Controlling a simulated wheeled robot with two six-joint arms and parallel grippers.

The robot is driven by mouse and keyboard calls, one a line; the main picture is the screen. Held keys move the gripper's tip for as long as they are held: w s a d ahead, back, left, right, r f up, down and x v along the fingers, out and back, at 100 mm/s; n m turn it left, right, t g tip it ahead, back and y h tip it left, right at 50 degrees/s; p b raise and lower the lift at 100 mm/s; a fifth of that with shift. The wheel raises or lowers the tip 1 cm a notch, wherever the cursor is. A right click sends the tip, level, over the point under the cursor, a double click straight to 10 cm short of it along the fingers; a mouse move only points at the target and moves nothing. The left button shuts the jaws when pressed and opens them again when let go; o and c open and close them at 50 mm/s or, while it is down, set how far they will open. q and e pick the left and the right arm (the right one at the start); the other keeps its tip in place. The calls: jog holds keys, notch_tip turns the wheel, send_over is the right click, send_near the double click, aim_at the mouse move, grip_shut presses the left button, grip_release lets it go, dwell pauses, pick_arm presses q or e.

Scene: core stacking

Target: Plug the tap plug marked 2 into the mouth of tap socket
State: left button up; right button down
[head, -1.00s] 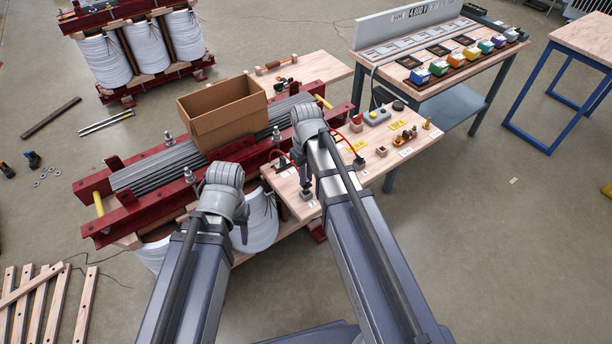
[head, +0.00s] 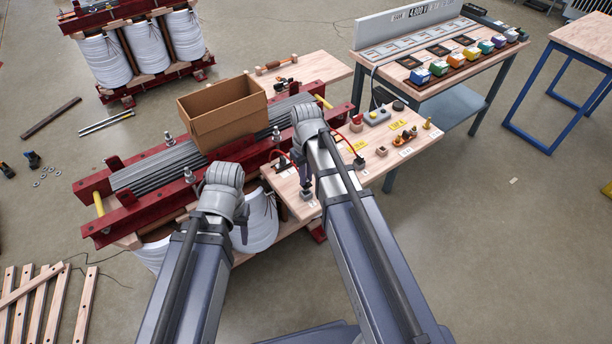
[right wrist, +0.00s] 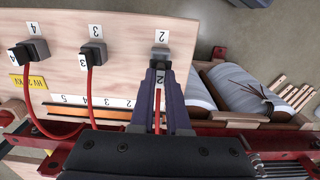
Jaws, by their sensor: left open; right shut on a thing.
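The tap plug marked 2 (right wrist: 159,78) is between the fingers of my right gripper (right wrist: 159,88), with its red lead running back toward the wrist. My right gripper also shows in the head view (head: 306,187), low over the board's near end. The grey tap socket marked 2 (right wrist: 160,54) lies just beyond the plug in the right wrist view, in line with it. The plug's tip is hidden, so I cannot tell whether it touches the mouth. My left gripper (head: 242,232) hangs beside the white coil, open and largely hidden by its arm.
Plugs with red leads sit at socket 3 (right wrist: 92,54) and socket 4 (right wrist: 29,54), beside my right gripper. Small parts crowd the board's right half.

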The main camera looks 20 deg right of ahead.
jog(key=shift+f+b, duration=1.55)
jog(key=c, duration=0.8)
grip_release()
notch_tip(320, 180, up, 8)
jog(key=p, duration=0.8)
jog(key=shift+f, duration=0.1)
jog(key=shift+h, duration=0.6)
jog(key=s+a+r+p, duration=0.1)
jog(key=s+a, duration=0.2)
jog(key=s, duration=0.1)
jog(key=s+a+r+p, duration=0.2)
jog(key=s+a, duration=0.2)
jog(key=s, duration=0.1)
jog(key=s+a+r+p, duration=0.2)
jog(key=s+a, duration=0.1)
jog(key=s, duration=0.2)
jog(key=shift+s+a+r, duration=0.15)
jog(key=shift+s+a, duration=0.05)
jog(key=shift+a, duration=0.05)
